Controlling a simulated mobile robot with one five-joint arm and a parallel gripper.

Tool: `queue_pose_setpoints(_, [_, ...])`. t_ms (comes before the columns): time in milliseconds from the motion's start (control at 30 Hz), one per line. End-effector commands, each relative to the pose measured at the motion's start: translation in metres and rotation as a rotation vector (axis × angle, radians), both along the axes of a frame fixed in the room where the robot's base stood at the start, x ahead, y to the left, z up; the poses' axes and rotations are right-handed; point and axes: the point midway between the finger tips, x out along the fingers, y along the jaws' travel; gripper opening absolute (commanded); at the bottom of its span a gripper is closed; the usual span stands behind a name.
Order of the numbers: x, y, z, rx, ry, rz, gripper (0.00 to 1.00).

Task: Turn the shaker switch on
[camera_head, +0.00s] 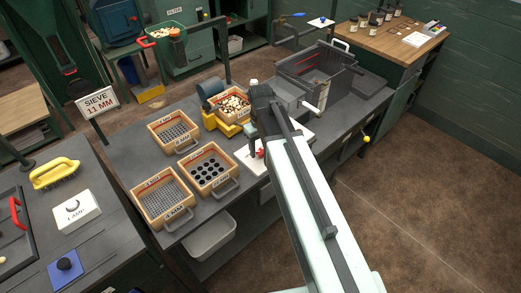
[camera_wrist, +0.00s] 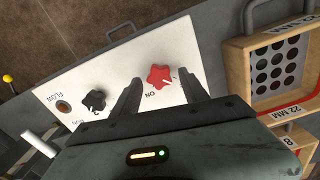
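The shaker's white control panel (camera_wrist: 85,75) carries a red star-shaped knob (camera_wrist: 160,77) with "ON" lettered beside it. The panel (camera_head: 247,163) and red knob (camera_head: 260,153) also show low beside my arm in the head view. A black knob (camera_wrist: 95,101) sits on the same panel. My gripper (camera_wrist: 157,82) is open, with its two dark fingers on either side of the red knob in the wrist view. I cannot tell whether the fingers touch the knob or are above it. In the head view my arm hides much of the panel and the fingers.
Wooden sieve trays (camera_head: 211,168) stand left of the panel. One tray (camera_head: 231,103) behind holds pale and brown pieces. A grey metal bin (camera_head: 313,72) stands farther back on the bench. A yellow-ended lever (camera_head: 366,139) sticks out at the bench's right side. Floor at right is clear.

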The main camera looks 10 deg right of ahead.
Motion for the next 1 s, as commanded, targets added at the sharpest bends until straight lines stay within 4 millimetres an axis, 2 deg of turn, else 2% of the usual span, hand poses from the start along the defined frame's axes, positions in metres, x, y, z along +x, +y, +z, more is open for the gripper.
queue_pose_setpoints(33, [0.0,0.0,0.0002,0.0,0.0,0.0,0.35])
queue_pose_setpoints(167, [0.0,-0.0001,0.0002,0.0,0.0,0.0,0.0])
queue_pose_setpoints(567, [0.0004,-0.0006,0.0002,-0.001,0.0,-0.066,0.0])
queue_pose_setpoints(1000, [0.0008,-0.0021,0.0002,-0.001,-0.001,-0.422,0.0])
